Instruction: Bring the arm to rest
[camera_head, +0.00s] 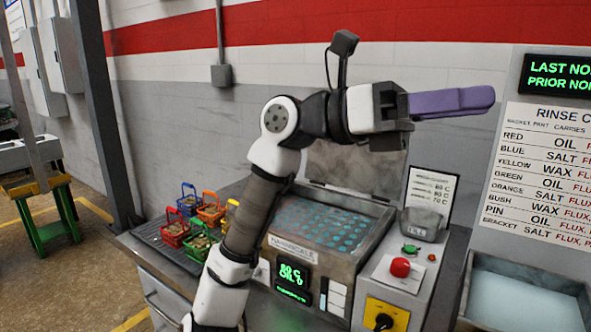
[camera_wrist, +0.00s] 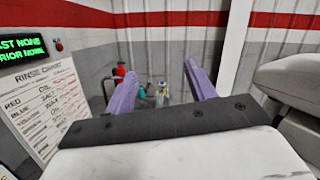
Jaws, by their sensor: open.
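My gripper (camera_head: 452,101) is raised in the air, pointing right, above the right side of the wash machine. In the wrist view its two purple fingers (camera_wrist: 163,92) stand wide apart with nothing between them. In the head view the fingers overlap, so the gap does not show there. My arm bends up from the lower middle, over the front of the machine, and hides part of it.
The machine's open basin (camera_head: 325,226) holds teal fluid. Several small coloured baskets (camera_head: 172,232) stand on a dark rack at left. A control box with a red button (camera_head: 400,267) and a rinse tank (camera_head: 520,300) are at right, below a rinse chart (camera_head: 545,170).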

